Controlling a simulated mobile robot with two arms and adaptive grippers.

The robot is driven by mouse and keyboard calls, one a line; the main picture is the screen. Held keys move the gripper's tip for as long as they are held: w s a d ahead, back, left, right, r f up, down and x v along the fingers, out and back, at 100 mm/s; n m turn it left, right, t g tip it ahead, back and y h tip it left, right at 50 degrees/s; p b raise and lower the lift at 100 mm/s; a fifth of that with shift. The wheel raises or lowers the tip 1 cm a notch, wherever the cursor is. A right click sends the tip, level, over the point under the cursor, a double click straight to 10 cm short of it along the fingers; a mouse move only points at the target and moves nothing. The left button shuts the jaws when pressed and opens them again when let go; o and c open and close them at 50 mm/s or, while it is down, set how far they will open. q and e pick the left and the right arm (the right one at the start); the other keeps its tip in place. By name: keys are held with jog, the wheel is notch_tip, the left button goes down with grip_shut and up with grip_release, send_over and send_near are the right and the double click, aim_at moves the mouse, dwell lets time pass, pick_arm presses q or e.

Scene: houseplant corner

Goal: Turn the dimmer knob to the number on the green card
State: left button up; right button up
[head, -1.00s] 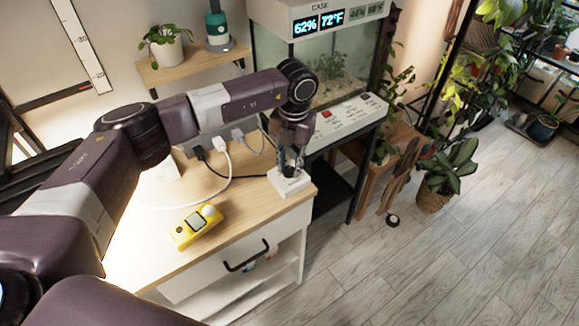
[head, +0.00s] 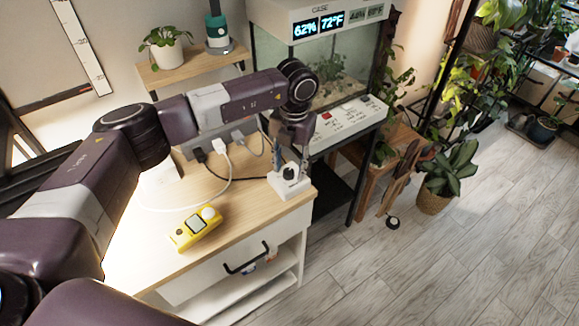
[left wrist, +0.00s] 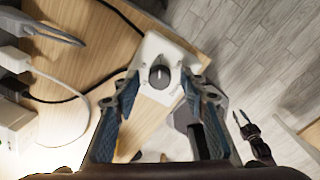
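The dimmer is a white box with a round dark knob (left wrist: 159,76); a light mark on the knob points roughly to the top of the left wrist view. The white dimmer box (head: 290,186) sits at the front right corner of the wooden cabinet top. My left gripper (left wrist: 160,88) is open above it, fingers apart on either side of the knob with gaps; it also shows in the head view (head: 287,158). My right gripper (left wrist: 242,116) seems to show small over the floor, its fingers apart. I cannot make out a green card or the dial numbers.
A yellow handheld device (head: 195,228) lies on the cabinet top (head: 225,205). Cables and plugs (head: 222,148) lie behind it. A glass terrarium case (head: 325,75) with a lit display stands beyond. A potted plant (head: 436,200) stands on the floor at right.

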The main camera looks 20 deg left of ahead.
aim_at(292, 171)
pick_arm(q)
notch_tip(292, 171, up, 12)
jog(key=shift+d+f, duration=0.2)
jog(key=shift+d, duration=0.1)
dwell(0.4)
